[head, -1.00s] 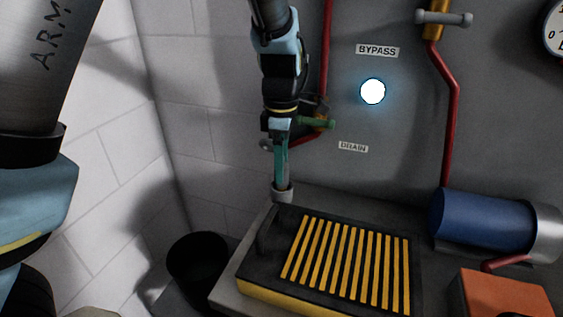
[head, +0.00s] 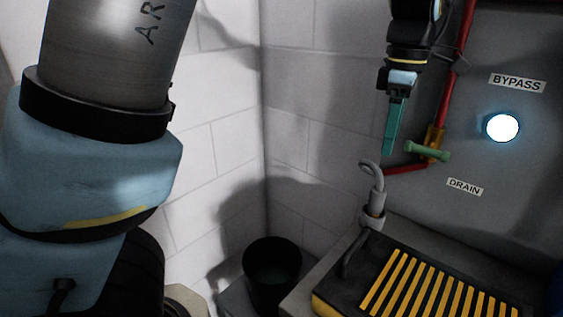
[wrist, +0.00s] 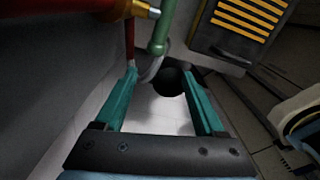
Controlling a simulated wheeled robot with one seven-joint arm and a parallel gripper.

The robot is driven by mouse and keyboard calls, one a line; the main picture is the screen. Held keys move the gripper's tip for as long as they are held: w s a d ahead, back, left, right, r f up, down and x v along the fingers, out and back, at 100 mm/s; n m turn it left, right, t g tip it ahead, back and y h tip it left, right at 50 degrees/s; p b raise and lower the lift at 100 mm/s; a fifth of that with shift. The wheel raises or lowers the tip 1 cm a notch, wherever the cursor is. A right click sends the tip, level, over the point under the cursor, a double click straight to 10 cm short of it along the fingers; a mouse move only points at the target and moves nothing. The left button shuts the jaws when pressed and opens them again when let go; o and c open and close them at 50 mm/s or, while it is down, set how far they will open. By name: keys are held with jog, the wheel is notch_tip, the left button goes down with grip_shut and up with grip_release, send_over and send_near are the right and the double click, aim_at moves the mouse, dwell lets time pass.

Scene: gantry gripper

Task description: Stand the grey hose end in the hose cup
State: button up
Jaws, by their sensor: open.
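A black bucket (head: 272,274) stands on the floor left of the bench. A yellow-striped black grate (head: 430,285) covers the bench top. A green valve handle (head: 428,151) and red pipe (head: 405,169) are close right of my gripper. A white block wall (head: 330,120) is behind.

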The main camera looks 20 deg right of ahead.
jog(key=w+a+f+m, duration=0.25)
jog(key=w+a, duration=0.35)
jog(key=a, duration=0.4)
jog(key=w+a+f+m, duration=0.2)
jog(key=w+a+f, duration=0.3)
jog(key=a, duration=0.6)
jog(key=s+a+f+m, duration=0.1)
jog(key=a+f+m, duration=0.1)
jog(key=a, duration=0.8)
jog(key=s+a+f+m+t, duration=0.1)
jog(key=a+f+m, duration=0.1)
jog(key=a, duration=0.8)
jog(key=shift+m+t, duration=0.3)
jog(key=shift+m, duration=0.45)
